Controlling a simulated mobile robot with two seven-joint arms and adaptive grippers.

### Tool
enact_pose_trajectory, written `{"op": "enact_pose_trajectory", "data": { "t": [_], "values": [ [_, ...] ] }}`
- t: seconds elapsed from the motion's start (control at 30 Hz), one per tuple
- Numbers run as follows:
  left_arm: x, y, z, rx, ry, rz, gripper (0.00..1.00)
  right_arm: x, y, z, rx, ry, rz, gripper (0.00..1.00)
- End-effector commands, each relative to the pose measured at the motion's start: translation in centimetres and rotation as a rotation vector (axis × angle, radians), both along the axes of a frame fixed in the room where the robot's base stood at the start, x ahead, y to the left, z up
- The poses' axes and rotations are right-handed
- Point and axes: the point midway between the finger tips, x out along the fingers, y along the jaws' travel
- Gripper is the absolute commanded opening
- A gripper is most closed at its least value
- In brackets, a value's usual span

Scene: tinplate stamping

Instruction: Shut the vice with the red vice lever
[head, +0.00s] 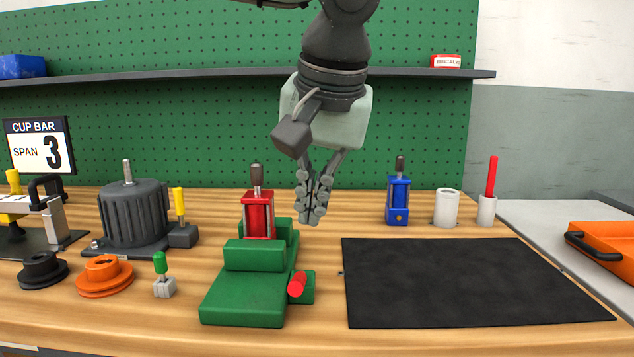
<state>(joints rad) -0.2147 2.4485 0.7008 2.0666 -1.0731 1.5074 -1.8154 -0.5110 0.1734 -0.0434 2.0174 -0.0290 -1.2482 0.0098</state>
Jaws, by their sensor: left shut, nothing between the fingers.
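The green vice (242,300) sits on the wooden bench, left of the black mat. Its red lever (297,284) sticks out at the right side of the vice, low down. A red tool with a dark handle (258,212) stands upright at the vice's jaws; its lower part is hidden behind the front jaw, so I cannot tell whether the jaws touch it. My left gripper (313,212) is shut and empty, pointing down, above and behind the lever and right of the red tool. My right gripper is not in view.
A black mat (460,285) lies clear at right. A blue tool (398,203), a white cylinder (446,208) and a red rod in a holder (489,192) stand behind it. A grey drum (134,215), an orange disc (104,278) and a green-topped block (163,280) stand left.

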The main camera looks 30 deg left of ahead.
Motion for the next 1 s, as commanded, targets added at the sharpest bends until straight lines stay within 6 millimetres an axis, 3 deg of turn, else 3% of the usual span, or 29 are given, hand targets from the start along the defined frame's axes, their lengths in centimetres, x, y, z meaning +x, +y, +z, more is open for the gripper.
{"op": "enact_pose_trajectory", "data": {
  "t": [0.17, 0.4, 1.0],
  "values": [
    [0.8, 1.2, -3.6, -0.002, 0.005, -0.001, 0.00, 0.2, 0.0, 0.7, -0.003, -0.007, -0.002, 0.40],
    [-0.6, 1.0, -6.3, -0.001, 0.000, -0.002, 0.00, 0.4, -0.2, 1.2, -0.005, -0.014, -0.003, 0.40],
    [-0.9, 1.4, -6.9, -0.003, -0.002, 0.001, 0.00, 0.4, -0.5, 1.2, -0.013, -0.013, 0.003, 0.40]
  ]
}}
